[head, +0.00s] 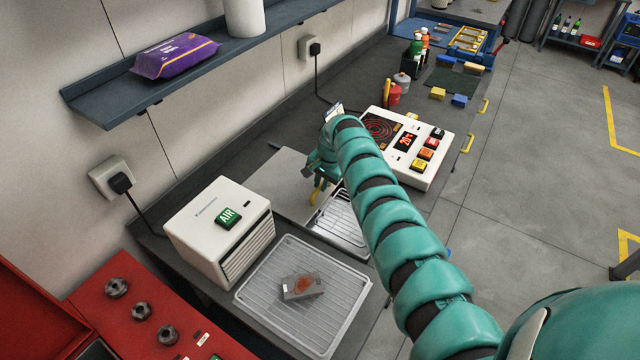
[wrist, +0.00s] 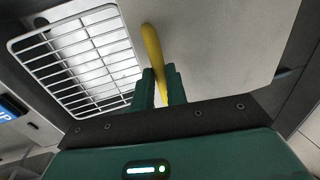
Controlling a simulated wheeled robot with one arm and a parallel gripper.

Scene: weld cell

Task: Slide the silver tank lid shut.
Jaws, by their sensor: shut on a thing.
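The silver tank lid (head: 278,182) is a flat plate lying partly over the tank (head: 342,222). The tank's open part, with a wire rack inside, shows at the lid's right in the head view. In the wrist view the lid (wrist: 215,40) fills the upper right and the rack (wrist: 75,62) shows at upper left. A yellow handle (wrist: 152,48) stands along the lid's edge beside the opening. My gripper (wrist: 159,80) is shut on this handle. In the head view my gripper (head: 320,178) is over the lid's right part, and my arm hides some of the tank.
A white AIR box (head: 205,222) and a wire tray (head: 275,308) holding a stained metal block (head: 302,288) stand in front of the tank. A white hotplate (head: 440,148) reading 20° stands behind it, to the right. A wall shelf (head: 110,100) overhangs at left.

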